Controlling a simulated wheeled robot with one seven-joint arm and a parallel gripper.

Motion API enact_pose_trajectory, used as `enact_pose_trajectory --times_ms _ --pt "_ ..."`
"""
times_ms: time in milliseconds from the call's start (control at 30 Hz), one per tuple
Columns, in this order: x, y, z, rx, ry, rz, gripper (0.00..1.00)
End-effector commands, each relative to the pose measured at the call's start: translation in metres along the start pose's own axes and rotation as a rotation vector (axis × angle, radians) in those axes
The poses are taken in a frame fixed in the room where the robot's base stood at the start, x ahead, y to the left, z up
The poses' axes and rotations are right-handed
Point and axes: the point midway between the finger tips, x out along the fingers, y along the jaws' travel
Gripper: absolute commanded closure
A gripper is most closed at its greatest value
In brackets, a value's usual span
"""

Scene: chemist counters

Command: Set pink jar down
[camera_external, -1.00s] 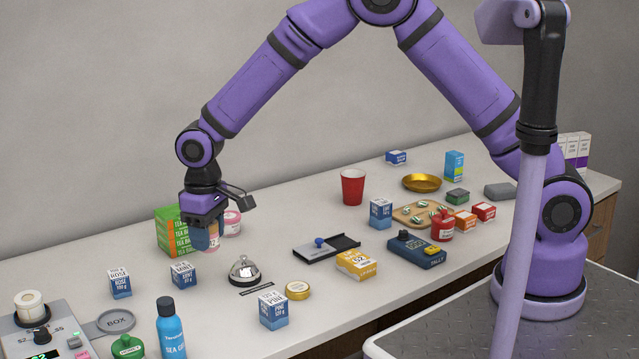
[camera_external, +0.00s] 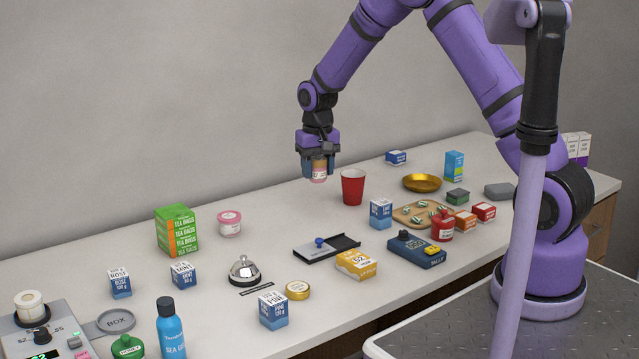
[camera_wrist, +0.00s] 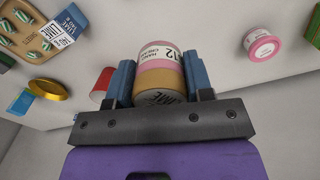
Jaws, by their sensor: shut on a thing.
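My gripper (camera_external: 318,176) is shut on a small jar with a pink band (camera_external: 319,170), held above the counter just left of and behind the red cup. In the wrist view the jar (camera_wrist: 160,64) sits between the two blue fingers; it has a printed white label, a pink band and a gold-brown band. Another pink-lidded jar (camera_external: 229,223) stands on the counter beside the green and orange tea box; it also shows at the upper right of the wrist view (camera_wrist: 262,46).
The red cup (camera_external: 353,187) is close to the right of my gripper. The gold dish (camera_external: 421,183) and wooden tray (camera_external: 409,216) lie farther right. The tea box (camera_external: 176,231) stands at left. The counter (camera_external: 275,214) is bare between the standing jar and the cup.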

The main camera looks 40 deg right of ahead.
Motion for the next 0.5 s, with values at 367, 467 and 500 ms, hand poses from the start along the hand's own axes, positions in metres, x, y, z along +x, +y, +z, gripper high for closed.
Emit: enact_pose_trajectory --times_ms 367,467,500 --pt "0.000 0.169 -0.025 0.350 -0.001 0.000 0.78" --pt "0.000 0.200 -0.025 0.415 0.000 0.000 0.78" --pt "0.000 0.210 -0.024 0.437 0.001 0.000 0.78"
